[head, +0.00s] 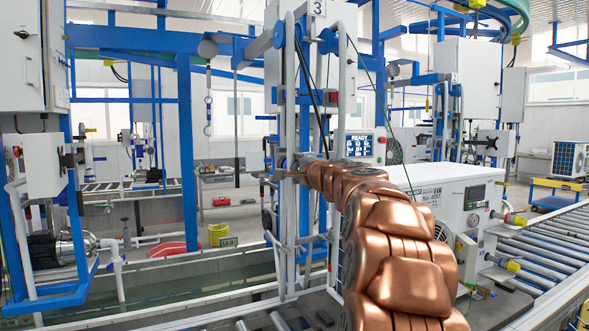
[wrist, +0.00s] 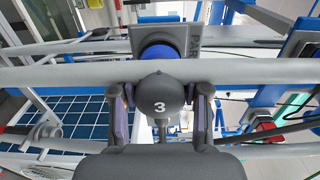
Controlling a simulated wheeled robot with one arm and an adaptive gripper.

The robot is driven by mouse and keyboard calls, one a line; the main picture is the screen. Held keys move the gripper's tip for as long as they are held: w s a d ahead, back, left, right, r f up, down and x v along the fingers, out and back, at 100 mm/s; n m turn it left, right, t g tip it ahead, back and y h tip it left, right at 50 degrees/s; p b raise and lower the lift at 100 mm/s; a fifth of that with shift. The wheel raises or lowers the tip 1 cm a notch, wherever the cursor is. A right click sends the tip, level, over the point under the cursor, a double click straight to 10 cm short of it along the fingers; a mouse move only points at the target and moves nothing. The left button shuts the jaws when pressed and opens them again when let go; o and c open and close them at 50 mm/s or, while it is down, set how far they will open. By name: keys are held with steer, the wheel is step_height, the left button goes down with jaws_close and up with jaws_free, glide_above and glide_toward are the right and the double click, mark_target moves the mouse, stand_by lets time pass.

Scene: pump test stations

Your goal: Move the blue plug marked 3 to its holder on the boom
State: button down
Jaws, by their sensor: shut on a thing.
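In the wrist view, my gripper (wrist: 160,98) has its two dark fingers on either side of a rounded dark grey end marked with a white 3 (wrist: 160,92), shut on this plug. A blue round part (wrist: 159,52) shows just past it, against a grey block (wrist: 166,38) with partly visible lettering. A pale pipe crosses between the marked end and the blue part, so how they join is hidden. I cannot tell whether the plug is seated in the block. In the head view, my copper-coloured arm reaches to the upright frame (head: 290,150); the plug cannot be made out there.
A sign with 3 (head: 318,8) tops the station. A screen reading READY (head: 358,146) and a white machine (head: 450,195) stand right of the frame. A roller conveyor (head: 545,245) runs at the right. Pale pipes (wrist: 60,76) cross close around my gripper.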

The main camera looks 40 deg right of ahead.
steer(key=shift+w+d, duration=0.15)
steer(key=shift+w, duration=0.25)
steer(key=shift+c, duration=2.4)
jaws_free()
steer(key=shift+s, duration=0.1)
steer(key=v, duration=1.1)
steer(key=shift+s+a, duration=0.2)
steer(key=shift+s, duration=0.15)
